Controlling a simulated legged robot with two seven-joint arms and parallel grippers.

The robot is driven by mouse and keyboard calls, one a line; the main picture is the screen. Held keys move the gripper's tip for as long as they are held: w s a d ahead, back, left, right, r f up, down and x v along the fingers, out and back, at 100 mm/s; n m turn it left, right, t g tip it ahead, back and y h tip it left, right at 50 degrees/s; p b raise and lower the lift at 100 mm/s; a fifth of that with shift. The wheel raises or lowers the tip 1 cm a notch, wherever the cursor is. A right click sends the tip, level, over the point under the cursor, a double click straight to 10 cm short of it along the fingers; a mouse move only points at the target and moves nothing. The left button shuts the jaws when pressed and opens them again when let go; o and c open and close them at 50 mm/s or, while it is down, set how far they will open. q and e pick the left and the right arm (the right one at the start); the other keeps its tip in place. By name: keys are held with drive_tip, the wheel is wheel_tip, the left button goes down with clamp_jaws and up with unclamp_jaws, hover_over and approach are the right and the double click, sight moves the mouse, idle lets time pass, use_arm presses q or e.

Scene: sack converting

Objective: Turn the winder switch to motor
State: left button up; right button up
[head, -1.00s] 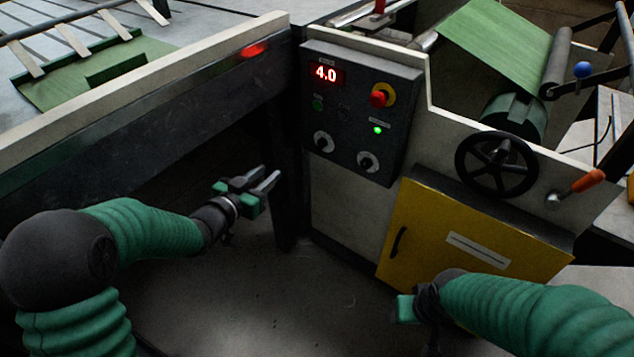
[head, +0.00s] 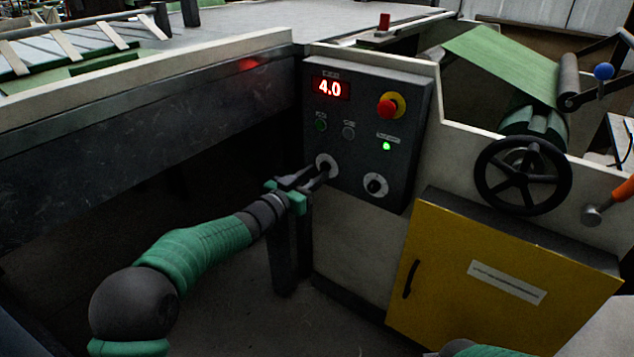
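A dark control panel (head: 345,110) on the machine's side carries two round selector knobs with pale plates. The left knob (head: 327,161) is partly covered by my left gripper (head: 322,174). The right knob (head: 375,186) is in clear view, its pointer roughly upright. The labels are too small to read, so I cannot tell which knob is the winder switch. My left gripper's fingertips are at the left knob; I cannot tell whether they are closed on it. Of my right arm only a piece shows at the bottom edge; its gripper is out of view.
The panel also has a red display (head: 330,88) reading 4.0, a red emergency button (head: 388,107) on yellow, and a lit green lamp (head: 386,146). A black handwheel (head: 522,175) and a yellow cabinet door (head: 500,275) are to the right. Dark open space lies under the left table.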

use_arm(q)
drive_tip(key=shift+x, duration=0.8)
drive_tip(key=shift+r, duration=0.1)
clamp_jaws()
